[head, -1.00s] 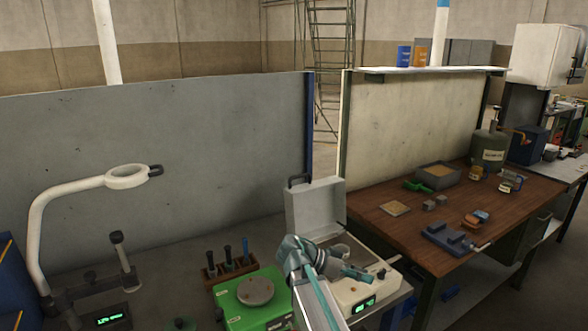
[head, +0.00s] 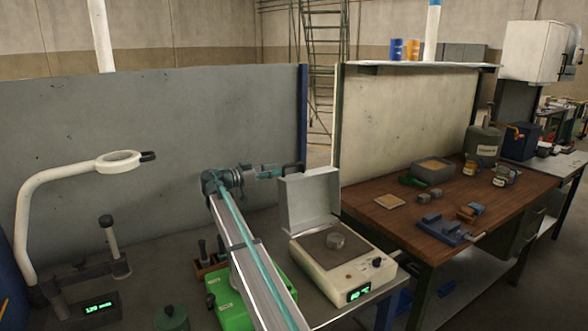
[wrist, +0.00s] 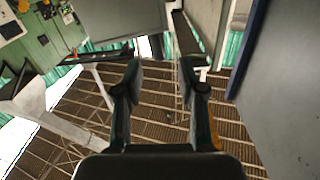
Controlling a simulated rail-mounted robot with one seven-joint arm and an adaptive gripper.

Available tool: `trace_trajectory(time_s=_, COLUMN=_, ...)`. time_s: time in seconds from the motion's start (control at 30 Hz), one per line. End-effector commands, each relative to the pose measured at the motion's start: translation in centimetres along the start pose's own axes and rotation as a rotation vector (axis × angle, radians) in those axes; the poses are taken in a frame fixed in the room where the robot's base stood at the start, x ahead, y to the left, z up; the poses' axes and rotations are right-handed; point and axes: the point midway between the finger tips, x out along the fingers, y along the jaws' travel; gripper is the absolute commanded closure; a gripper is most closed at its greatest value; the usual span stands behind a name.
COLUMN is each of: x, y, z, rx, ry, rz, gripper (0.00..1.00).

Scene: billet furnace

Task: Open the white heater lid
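The white heater (head: 318,276) stands on the bench right of centre in the head view. Its pale lid (head: 308,200) stands raised, roughly upright, at the back left of the body. A dark handle (head: 293,168) shows at the lid's top edge.
A green device (head: 232,315) and a tool holder are partly hidden by my arm. A white ring lamp (head: 120,163) stands left. A grey partition (head: 150,165) runs behind. The brown workbench (head: 405,235) at right carries several small objects.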

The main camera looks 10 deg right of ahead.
Motion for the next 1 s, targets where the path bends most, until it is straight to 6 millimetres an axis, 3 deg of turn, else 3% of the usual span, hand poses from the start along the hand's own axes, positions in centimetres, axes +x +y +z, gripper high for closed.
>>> trace_trajectory(time_s=0.53, x=8.4, y=0.1, z=-0.2, rx=-0.002, ry=-0.002, rz=0.002, gripper=0.61)
trace_trajectory(time_s=0.7, x=9.5, y=0.1, z=0.0, rx=-0.002, ry=-0.002, rz=0.001, gripper=0.61)
trace_trajectory(time_s=1.0, x=9.7, y=0.1, z=0.1, rx=-0.002, ry=-0.002, rz=0.001, gripper=0.61)
